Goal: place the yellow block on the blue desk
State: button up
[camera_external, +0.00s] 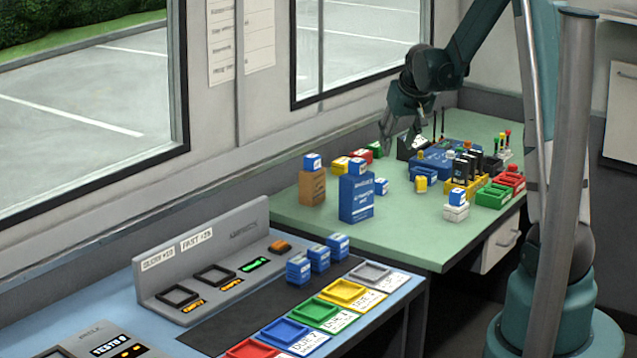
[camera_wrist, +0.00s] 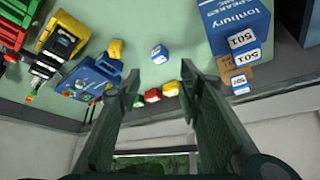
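A small yellow block (camera_external: 421,184) sits on the green desk, in front of a blue crate; it also shows in the wrist view (camera_wrist: 115,48). Another yellow item (camera_external: 340,165) lies further back by the wall, beside red and green ones. The blue desk (camera_external: 150,328) is in the foreground, with a grey slotted stand and coloured trays. My gripper (camera_external: 402,138) hangs above the back of the green desk. In the wrist view my gripper (camera_wrist: 158,85) has its fingers wide apart with nothing between them.
On the green desk (camera_external: 400,232) stand a tall blue box (camera_external: 356,197), a brown box (camera_external: 312,187), small blue-and-white blocks (camera_external: 381,186), a blue crate (camera_external: 432,160) and red and green bins (camera_external: 494,195). Several blue blocks (camera_external: 319,258) stand on the blue desk's dark mat. The green desk's front is clear.

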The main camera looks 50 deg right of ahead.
jog(key=m, duration=0.2)
send_near(421, 178)
jog(key=shift+w+d+f+g, duration=0.2)
jog(key=shift+w+d+f, duration=0.1)
jog(key=shift+f, duration=0.2)
jog(key=shift+w+d+f+g, duration=0.2)
jog(key=shift+d+f, duration=0.1)
jog(key=shift+f, duration=0.15)
jog(key=shift+x, duration=1.3)
jog(key=shift+w+a+b+x, duration=0.1)
jog(key=shift+b+x, duration=0.25)
jog(key=shift+x, duration=0.5)
jog(key=shift+w+a+b+x, duration=0.15)
jog(key=shift+b+x, duration=0.2)
jog(key=shift+x, duration=1.4)
